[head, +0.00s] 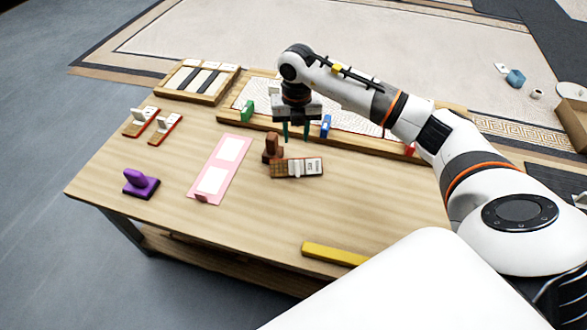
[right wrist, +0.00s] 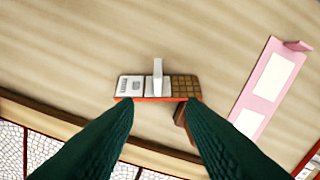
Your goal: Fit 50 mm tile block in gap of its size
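A tile block (head: 297,168) with an upright white handle, a white printed part and a brown grid part lies on the table near its middle. In the right wrist view the tile block (right wrist: 157,86) shows between and beyond the fingertips, its near edge red. Its print is too small to read. Two smaller tile blocks (head: 140,122) (head: 164,130) with white handles lie at the left. The mosaic panel (head: 350,117) lies at the back, partly hidden by my right arm; its gaps are not clear. My right gripper (head: 296,136) is open and empty, above the table behind the tile block. My left gripper is not in view.
A brown stamp-shaped piece (head: 271,149) stands close beside the tile block. A pink strip (head: 204,190) with white squares and a purple stamp-shaped piece (head: 140,184) are left. Green (head: 247,111) and blue (head: 326,125) blocks stand by the panel. A yellow bar (head: 335,254) lies in front. The front-middle tabletop is clear.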

